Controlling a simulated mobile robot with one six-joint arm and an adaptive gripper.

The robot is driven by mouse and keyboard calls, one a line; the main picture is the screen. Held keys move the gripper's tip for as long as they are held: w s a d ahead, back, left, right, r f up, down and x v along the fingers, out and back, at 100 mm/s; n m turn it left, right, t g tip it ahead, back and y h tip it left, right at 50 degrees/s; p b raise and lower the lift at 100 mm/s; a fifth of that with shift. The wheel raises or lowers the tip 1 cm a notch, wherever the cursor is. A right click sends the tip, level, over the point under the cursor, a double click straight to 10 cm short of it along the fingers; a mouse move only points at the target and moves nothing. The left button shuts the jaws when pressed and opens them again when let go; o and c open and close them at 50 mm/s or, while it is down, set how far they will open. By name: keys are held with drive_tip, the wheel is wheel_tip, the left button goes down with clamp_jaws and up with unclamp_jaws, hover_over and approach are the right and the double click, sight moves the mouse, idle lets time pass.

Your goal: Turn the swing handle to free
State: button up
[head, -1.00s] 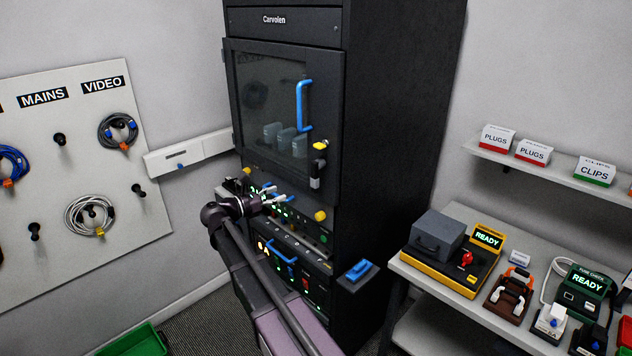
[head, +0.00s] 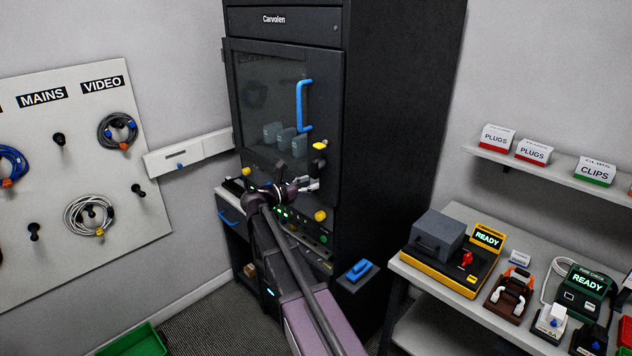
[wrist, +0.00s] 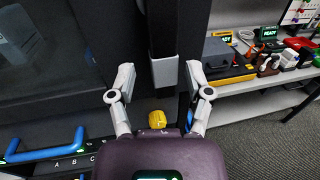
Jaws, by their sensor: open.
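The swing handle (head: 316,167) is on the right edge of the cabinet's glazed door (head: 268,110), below a yellow piece (head: 320,146). In the wrist view the handle (wrist: 163,70) is a dark bar with a grey end, hanging straight down. My gripper (head: 314,184) is at the handle's lower part in the head view and partly hides it. In the wrist view my gripper (wrist: 160,76) is open, with one finger on each side of the bar and visible gaps to both. Whether the handle is latched cannot be told.
A yellow knob (wrist: 157,119) sits just below the handle. A blue pull handle (head: 302,105) is on the door, and another blue handle (wrist: 42,150) is lower left in the wrist view. A workbench with a yellow-based unit (head: 447,276) stands to the right.

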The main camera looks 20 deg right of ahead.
drive_tip(key=shift+w+d, duration=0.15)
drive_tip(key=shift+d, duration=0.85)
